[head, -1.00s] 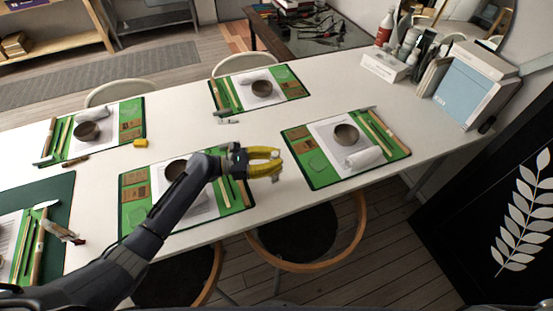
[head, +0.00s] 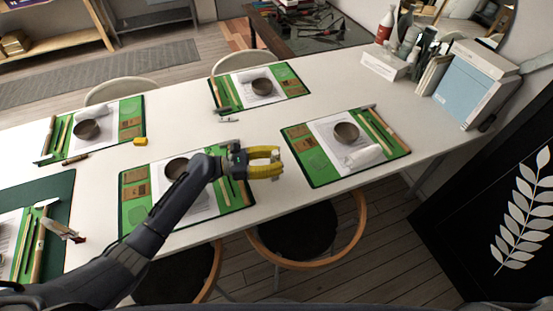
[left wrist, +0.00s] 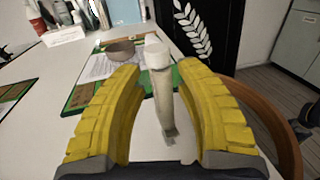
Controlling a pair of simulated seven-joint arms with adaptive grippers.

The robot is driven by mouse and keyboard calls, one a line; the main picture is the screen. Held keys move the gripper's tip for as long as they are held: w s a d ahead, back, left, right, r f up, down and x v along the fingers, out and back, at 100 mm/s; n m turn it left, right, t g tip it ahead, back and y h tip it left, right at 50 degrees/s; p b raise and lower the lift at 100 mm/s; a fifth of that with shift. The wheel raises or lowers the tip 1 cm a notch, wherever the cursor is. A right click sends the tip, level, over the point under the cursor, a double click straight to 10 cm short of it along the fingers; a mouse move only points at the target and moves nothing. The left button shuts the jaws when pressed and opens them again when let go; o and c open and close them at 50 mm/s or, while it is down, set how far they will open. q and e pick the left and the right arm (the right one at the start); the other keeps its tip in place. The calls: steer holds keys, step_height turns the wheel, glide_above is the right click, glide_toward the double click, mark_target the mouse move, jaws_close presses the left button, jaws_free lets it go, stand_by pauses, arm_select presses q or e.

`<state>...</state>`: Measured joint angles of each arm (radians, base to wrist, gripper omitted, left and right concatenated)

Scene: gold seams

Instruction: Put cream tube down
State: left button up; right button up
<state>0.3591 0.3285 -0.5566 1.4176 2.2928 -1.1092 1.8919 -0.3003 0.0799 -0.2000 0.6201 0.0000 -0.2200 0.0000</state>
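My left gripper (head: 280,162), with ribbed yellow fingers, hovers over the table's front part between two green place mats. In the left wrist view its fingers (left wrist: 160,85) stand wide apart. A pale beige tube (left wrist: 166,100) shows between them in that view, with clear gaps on both sides. A whitish cylindrical end (left wrist: 157,55) shows just beyond or at its top; I cannot tell whether it is the tube's cap or the white roll. In the head view the tube is mostly hidden by the fingers. I cannot tell whether it touches the table. My right gripper is out of view.
Right of the gripper lies a green mat (head: 309,163) with a bowl (head: 345,132) and a white roll (head: 365,157). Another mat (head: 133,216) lies under my left arm. A stool (head: 330,250) stands at the front edge.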

arm_select(q)
steer(key=shift+r, duration=0.55)
steer(key=shift+a+r, duration=0.1)
steer(key=shift+a, duration=0.25)
steer(key=s+a, duration=0.2)
steer(key=a, duration=0.9)
steer(key=shift+r, duration=0.2)
steer(key=shift+a, duration=0.1)
